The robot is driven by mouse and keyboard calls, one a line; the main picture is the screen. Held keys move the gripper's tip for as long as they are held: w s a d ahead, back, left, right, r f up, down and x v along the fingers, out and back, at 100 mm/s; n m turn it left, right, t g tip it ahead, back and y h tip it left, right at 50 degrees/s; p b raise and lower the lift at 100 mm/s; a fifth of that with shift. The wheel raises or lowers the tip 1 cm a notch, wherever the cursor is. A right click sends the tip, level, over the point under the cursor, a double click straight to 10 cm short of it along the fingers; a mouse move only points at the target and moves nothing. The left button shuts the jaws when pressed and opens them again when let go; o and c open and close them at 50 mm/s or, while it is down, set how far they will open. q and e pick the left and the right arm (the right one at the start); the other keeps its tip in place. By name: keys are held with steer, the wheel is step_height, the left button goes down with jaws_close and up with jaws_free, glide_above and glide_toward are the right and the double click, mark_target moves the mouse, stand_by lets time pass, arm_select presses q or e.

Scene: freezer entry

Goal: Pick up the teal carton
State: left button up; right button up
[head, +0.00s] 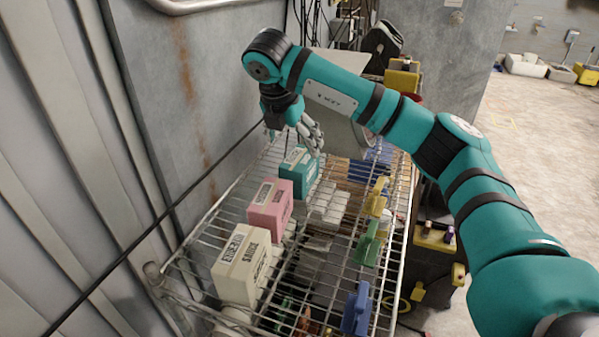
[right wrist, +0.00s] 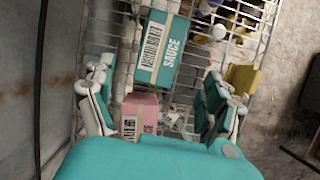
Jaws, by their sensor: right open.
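The teal carton (head: 298,174) stands on the wire shelf, last in a row behind a pink carton (head: 270,209) and a cream carton (head: 241,264). My right gripper (head: 312,138) is above and just behind the teal carton in the head view, pointing down. The pink carton (right wrist: 140,112) shows between the fingers, lower down. My left gripper is not in view.
The wire shelf (head: 205,237) runs along a grey metal wall (head: 165,110). White blocks (head: 326,205) sit right of the cartons. Yellow, green (head: 368,246) and blue (head: 357,308) clamp-like items line the shelf's right side. Open floor lies at far right.

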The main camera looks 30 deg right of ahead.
mark_target(298, 159)
steer(key=p+x, duration=0.1)
steer(key=x, duration=0.4)
steer(key=shift+s+d, duration=0.1)
steer(key=p+x, duration=0.2)
steer(key=x, duration=0.2)
steer(key=shift+w+d+f, duration=0.1)
steer(key=shift+w+f, duration=0.15)
steer(key=shift+f, duration=0.05)
steer(key=shift+w+d+f, duration=0.1)
steer(key=shift+w+f, duration=0.05)
steer(key=shift+f, duration=0.2)
steer(key=shift+f+b, duration=0.2)
steer(key=shift+b, duration=0.25)
steer(key=c, duration=1.5)
steer(key=shift+c, duration=0.5)
steer(key=shift+r, duration=0.1)
